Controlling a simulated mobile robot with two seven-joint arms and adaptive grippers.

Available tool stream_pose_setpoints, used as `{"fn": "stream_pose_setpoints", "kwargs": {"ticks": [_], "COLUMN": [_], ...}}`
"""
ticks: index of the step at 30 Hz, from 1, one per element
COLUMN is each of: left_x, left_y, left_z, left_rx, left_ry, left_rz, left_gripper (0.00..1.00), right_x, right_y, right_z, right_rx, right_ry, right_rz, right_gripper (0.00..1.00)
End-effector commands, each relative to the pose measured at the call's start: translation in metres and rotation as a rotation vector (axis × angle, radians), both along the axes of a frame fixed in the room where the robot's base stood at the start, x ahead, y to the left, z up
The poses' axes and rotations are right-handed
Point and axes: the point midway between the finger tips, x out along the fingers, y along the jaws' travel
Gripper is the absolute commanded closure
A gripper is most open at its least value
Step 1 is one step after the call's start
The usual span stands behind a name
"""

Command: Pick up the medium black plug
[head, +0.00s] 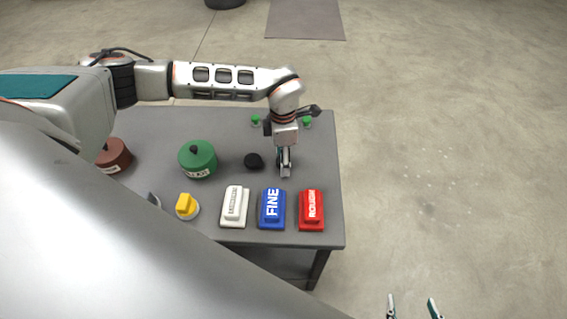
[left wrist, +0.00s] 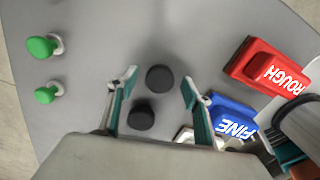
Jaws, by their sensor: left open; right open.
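Two round black plugs show in the left wrist view. One black plug (left wrist: 160,79) lies between the spread fingertips of my left gripper (left wrist: 158,83). The other black plug (left wrist: 141,117) sits beside it, closer to the gripper's palm. I cannot tell for sure which is the medium one. In the head view my left gripper (head: 285,172) points down over the grey table, open and empty. One black plug (head: 253,161) shows just left of it; the other is hidden there by the gripper. My right gripper (head: 413,306) is open and empty off the table, at the bottom edge.
The grey table (head: 230,120) also holds a white block (head: 235,206), a blue FINE block (head: 272,208) and a red ROUGH block (head: 312,210) in front. Two green plugs (head: 307,122) stand behind. A green pot (head: 197,159), yellow knob (head: 186,206) and brown pot (head: 115,156) stand left.

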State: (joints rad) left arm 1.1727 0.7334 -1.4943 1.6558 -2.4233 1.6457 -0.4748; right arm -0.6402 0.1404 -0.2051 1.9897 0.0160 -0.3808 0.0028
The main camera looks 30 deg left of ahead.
Motion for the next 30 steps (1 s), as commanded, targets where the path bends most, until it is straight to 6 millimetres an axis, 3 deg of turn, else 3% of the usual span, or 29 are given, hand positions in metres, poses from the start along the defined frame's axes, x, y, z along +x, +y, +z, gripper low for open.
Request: {"fn": "stream_pose_setpoints", "kwargs": {"ticks": [7, 11, 12, 23, 30], "left_x": [0.001, 0.001, 0.001, 0.001, 0.002], "left_y": [0.000, 0.000, 0.000, 0.000, 0.000], "left_z": [-0.002, -0.002, -0.002, 0.000, 0.022], "left_rx": [-0.001, -0.001, -0.001, -0.001, -0.001], "left_ry": [-0.003, -0.002, -0.002, -0.003, -0.007], "left_rz": [0.000, 0.000, 0.000, 0.000, 0.000], "left_gripper": [0.53, 0.87, 0.89, 0.90, 0.90], "right_x": [0.004, 0.004, 0.004, 0.001, 0.002], "right_y": [0.000, 0.000, 0.000, 0.000, 0.001], "right_z": [0.005, 0.005, 0.005, 0.000, 0.004], "right_rx": [0.000, 0.000, 0.001, -0.001, 0.003], "right_ry": [-0.011, -0.011, -0.010, -0.001, -0.003], "right_rz": [0.000, 0.000, -0.001, 0.000, 0.001], "right_gripper": [0.38, 0.38, 0.38, 0.38, 0.38]}}
